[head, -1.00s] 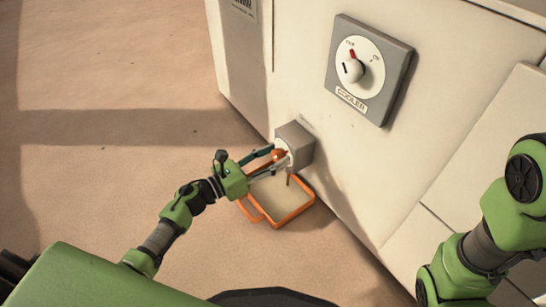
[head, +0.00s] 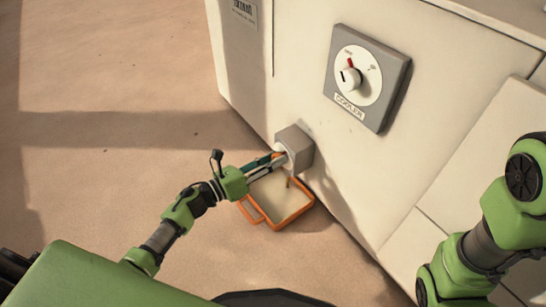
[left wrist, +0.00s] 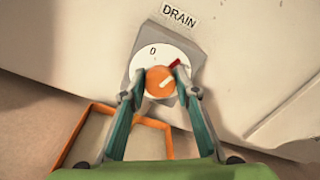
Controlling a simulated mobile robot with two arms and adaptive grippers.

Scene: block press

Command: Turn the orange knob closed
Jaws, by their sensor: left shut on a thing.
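The orange knob (left wrist: 160,82) sits on a white dial (left wrist: 146,61) in the left wrist view, with a "0" printed above and a red mark at the upper right. The pale line on the knob slants up to the right, toward the red mark. My left gripper (left wrist: 161,76) is shut on the knob, one finger on each side. In the head view the left gripper (head: 279,158) reaches the grey drain box (head: 299,143) low on the cabinet, mostly hiding the knob. The right arm shows at the right edge, but its gripper is out of view.
A shallow orange-rimmed tray (head: 300,213) lies on the floor below the drain box. A "COOLER" dial panel (head: 398,68) is on the white cabinet above. A "DRAIN" label (left wrist: 180,15) is above the knob. Open floor lies to the left.

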